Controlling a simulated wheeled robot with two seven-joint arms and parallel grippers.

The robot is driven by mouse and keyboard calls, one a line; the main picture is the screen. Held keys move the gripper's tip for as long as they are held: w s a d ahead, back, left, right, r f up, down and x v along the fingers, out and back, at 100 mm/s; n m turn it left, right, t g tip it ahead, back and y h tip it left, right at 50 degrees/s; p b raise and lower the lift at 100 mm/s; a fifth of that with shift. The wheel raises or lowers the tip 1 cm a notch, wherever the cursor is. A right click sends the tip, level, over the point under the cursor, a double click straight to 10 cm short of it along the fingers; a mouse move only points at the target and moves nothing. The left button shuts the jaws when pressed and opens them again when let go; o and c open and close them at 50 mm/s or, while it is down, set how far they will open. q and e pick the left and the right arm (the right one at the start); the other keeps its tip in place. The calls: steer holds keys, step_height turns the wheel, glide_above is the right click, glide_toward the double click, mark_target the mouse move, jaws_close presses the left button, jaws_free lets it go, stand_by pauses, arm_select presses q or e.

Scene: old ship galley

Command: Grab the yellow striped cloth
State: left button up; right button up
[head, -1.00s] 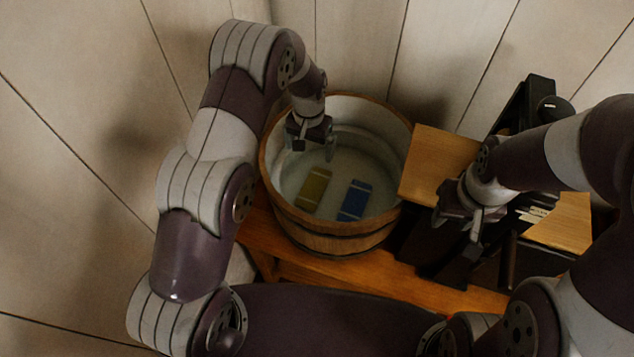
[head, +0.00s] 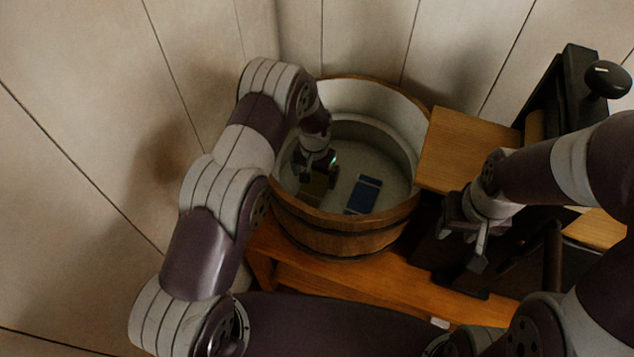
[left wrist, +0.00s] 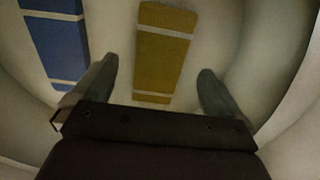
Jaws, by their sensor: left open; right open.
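The yellow striped cloth (left wrist: 162,55) lies flat on the floor of a wooden tub (head: 345,240). In the head view the cloth (head: 316,188) is partly hidden by my left gripper (head: 318,178). My left gripper is inside the tub, above the cloth. In the left wrist view its two open fingers (left wrist: 156,85) stand on either side of the cloth's near end, with gaps on both sides and nothing held. My right gripper (head: 480,245) is open and empty, outside the tub to the right.
A blue striped cloth (head: 363,194) lies in the tub to the right of the yellow one. The tub wall rises around my left gripper. A wooden board (head: 465,150) and a black frame (head: 575,105) stand to the right, and the tub rests on an orange wooden bench (head: 350,285).

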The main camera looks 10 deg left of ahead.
mark_target(315, 185)
arm_select(q)
step_height(315, 185, down, 4)
steer(key=shift+f, duration=0.15)
steer(key=c, duration=1.2)
steer(key=shift+o, duration=0.2)
